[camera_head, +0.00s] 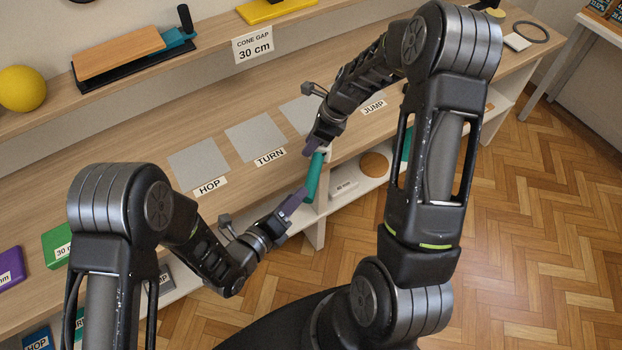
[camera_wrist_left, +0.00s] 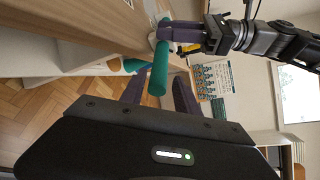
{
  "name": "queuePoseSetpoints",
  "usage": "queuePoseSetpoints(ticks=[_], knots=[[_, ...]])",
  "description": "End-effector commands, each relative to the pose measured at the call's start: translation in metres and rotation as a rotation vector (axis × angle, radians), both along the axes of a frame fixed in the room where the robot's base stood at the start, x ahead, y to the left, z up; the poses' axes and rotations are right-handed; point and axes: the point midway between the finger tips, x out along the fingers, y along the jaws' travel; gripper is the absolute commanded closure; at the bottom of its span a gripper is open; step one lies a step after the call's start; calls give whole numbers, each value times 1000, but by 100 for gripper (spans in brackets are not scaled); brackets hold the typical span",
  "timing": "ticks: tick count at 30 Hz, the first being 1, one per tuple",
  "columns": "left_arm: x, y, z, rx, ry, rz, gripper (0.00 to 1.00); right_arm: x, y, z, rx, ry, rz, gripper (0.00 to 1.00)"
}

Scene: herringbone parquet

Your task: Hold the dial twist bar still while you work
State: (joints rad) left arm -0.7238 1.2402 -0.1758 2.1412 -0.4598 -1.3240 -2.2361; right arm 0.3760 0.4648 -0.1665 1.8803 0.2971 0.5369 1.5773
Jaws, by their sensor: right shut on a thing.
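My left gripper (camera_head: 301,195) is open, with purple fingers on either side of the bar and gaps visible in the left wrist view. My right gripper (camera_head: 318,148) is shut at the bar's upper end. The dial itself is mostly hidden.
Grey pads (camera_head: 199,160) labelled HOP and TURN lie on the bench top, with another pad behind my right gripper. A lower white shelf (camera_head: 345,205) holds a brown disc (camera_head: 374,165) and a white labelled block (camera_head: 342,188). Parquet floor (camera_head: 540,240) is open at right.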

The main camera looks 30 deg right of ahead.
Motion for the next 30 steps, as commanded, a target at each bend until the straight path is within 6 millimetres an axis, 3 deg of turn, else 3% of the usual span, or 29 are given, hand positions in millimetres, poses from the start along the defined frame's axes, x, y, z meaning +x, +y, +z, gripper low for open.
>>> queuePoseSetpoints(ticks=[6, 12, 24, 30], knots=[[17, -39, -10, -2, 0, -1, 62, -2, 1, -2, 2, 4, 1, 100], [30, -65, -15, -2, 0, 1, 62, -2, 0, -2, 2, 4, 1, 100], [33, -73, -17, -1, 2, 0, 62, -2, 1, -2, 2, 4, 1, 100], [33, -73, -17, -1, 1, 1, 78, -2, 1, -2, 2, 4, 1, 100]])
